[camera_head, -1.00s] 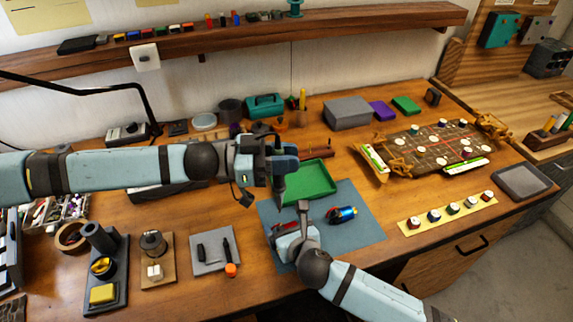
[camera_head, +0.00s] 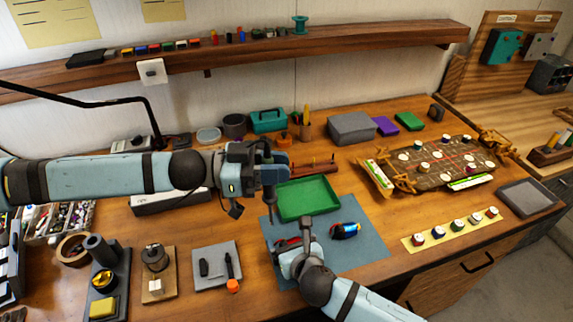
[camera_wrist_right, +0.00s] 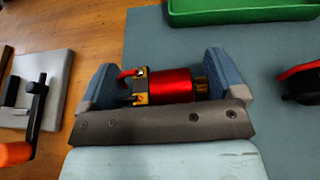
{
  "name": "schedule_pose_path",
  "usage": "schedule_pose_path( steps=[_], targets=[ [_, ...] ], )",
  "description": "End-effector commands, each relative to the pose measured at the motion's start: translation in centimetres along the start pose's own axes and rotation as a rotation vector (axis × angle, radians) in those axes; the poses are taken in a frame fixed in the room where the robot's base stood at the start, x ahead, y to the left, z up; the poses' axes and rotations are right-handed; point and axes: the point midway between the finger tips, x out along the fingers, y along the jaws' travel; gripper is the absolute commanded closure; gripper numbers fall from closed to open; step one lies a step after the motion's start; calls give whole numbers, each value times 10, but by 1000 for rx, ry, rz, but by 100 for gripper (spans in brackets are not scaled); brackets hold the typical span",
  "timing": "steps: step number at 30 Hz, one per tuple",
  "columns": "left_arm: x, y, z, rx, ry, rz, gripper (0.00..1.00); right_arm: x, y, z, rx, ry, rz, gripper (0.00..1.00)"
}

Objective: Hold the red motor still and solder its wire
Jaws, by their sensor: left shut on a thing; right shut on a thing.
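The red motor (camera_wrist_right: 172,86) lies on its side on the blue-grey mat (camera_head: 350,258). My right gripper (camera_wrist_right: 168,84) is shut on it, one finger at each end. A brass-coloured fitting and a short red wire (camera_wrist_right: 128,73) show at the motor's left end in the right wrist view. In the head view, my right gripper (camera_head: 288,245) mostly hides the motor. My left gripper (camera_head: 272,168) is shut on a dark, pen-shaped soldering iron (camera_head: 271,202). The iron points down, its tip behind and left of my right gripper in the picture. I cannot tell its height above the mat.
A tool pad (camera_head: 213,275) and a spool stand (camera_head: 156,270) are to the left.

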Motion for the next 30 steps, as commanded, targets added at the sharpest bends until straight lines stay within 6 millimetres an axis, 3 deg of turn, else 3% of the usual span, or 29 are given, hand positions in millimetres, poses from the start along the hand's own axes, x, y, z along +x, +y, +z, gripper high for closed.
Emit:
schedule_pose_path(
  steps=[18,30],
  targets=[
    [-45,16,-12,0,0,-1,97,0,0,0,0,0,0,39],
    [-51,18,-13,0,0,0,97,0,0,0,0,0,0,39]
  ],
)
